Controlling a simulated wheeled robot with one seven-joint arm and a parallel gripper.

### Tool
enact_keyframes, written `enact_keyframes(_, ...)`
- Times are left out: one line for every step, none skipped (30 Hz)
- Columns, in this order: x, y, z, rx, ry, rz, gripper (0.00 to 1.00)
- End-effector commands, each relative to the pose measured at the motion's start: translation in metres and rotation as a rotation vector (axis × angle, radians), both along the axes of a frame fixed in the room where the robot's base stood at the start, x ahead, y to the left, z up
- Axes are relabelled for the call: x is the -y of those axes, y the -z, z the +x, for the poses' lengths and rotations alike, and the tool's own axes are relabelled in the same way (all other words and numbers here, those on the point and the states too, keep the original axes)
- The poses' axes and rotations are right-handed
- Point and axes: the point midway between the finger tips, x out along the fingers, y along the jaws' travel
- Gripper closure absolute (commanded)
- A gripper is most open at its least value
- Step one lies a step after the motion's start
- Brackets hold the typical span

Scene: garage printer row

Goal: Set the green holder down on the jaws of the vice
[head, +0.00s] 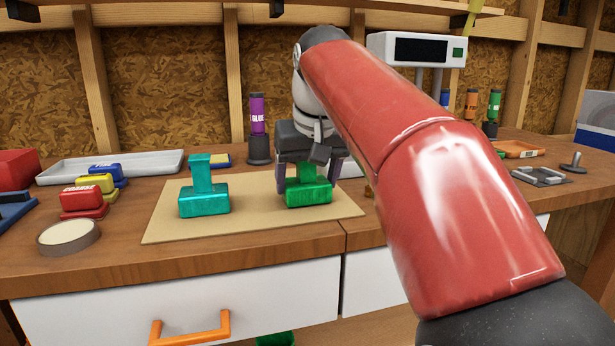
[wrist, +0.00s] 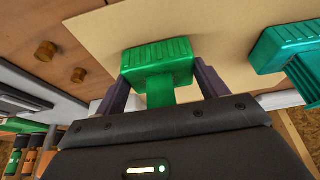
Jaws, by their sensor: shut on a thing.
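The green holder (head: 308,193) is a block with a narrower upright stem, over the right part of a tan board (head: 258,228) on the workbench. My gripper (head: 308,178) points down and is shut on it, one finger each side of the stem. In the wrist view the green holder (wrist: 158,62) sits between both fingers (wrist: 163,85). I cannot tell whether its base touches the board. A low grey metal device with a handle, apparently the vice (head: 540,175), lies far right on the bench, well away from my gripper.
A similar teal holder (head: 204,200) stands left on the board. A purple glue bottle (head: 257,115) stands behind.

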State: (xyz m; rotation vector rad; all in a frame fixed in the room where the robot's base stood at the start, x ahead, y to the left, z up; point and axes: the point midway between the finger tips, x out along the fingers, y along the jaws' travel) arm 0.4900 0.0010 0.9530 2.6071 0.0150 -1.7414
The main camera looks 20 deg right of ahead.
Motion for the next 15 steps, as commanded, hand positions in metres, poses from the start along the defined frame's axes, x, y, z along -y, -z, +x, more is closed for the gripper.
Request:
enact_keyframes(-0.0001,0.0025,0.0,0.0,0.0,0.0,0.52)
enact_keyframes(0.0,0.0035,-0.0001,0.0,0.0,0.0,0.52)
enact_keyframes(0.0,0.0038,-0.0001,0.0,0.0,0.0,0.27)
enact_keyframes(0.0,0.003,0.0,0.0,0.0,0.0,0.23)
enact_keyframes(0.0,0.003,-0.0001,0.0,0.0,0.0,0.19)
enact_keyframes(0.0,0.003,-0.0001,0.0,0.0,0.0,0.14)
enact_keyframes(0.0,0.003,-0.0001,0.0,0.0,0.0,0.1)
enact_keyframes(0.0,0.003,-0.0001,0.0,0.0,0.0,0.06)
enact_keyframes(0.0,0.003,-0.0001,0.0,0.0,0.0,0.06)
enact_keyframes(0.0,0.003,-0.0001,0.0,0.0,0.0,0.06)
enact_keyframes(0.0,0.003,-0.0001,0.0,0.0,0.0,0.06)
enact_keyframes(0.0,0.0029,-0.0001,0.0,0.0,0.0,0.06)
enact_keyframes(0.0,0.003,-0.0001,0.0,0.0,0.0,0.06)
enact_keyframes(0.0,0.003,-0.0001,0.0,0.0,0.0,0.06)
enact_keyframes(0.0,0.003,0.0,0.0,0.0,0.0,0.06)
